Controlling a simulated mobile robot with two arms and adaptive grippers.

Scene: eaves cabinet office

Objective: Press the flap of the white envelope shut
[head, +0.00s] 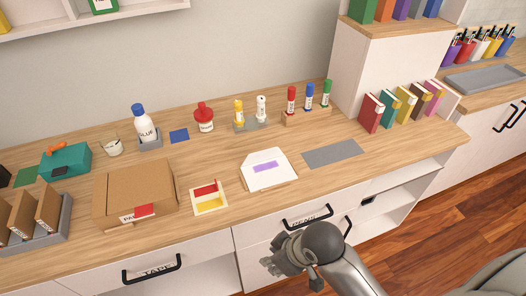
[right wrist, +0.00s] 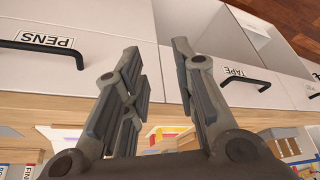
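The white envelope (head: 284,180) lies on the wooden counter right of centre in the head view, with a purple patch on it. Its flap seems to be open toward the back wall, though it is small to make out. My right gripper (head: 272,265) is in front of the counter, near the drawer fronts, below and apart from the envelope. In the right wrist view my right gripper (right wrist: 157,52) has its fingers apart with nothing between them. My left gripper is not in view.
A grey mat (head: 334,153) lies right of the envelope, and a red-and-yellow card (head: 209,205) lies left. A cardboard box (head: 133,186) stands further left. Glue, a red bottle (head: 203,118) and markers stand behind. A drawer handle (head: 308,216) sticks out below the counter edge.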

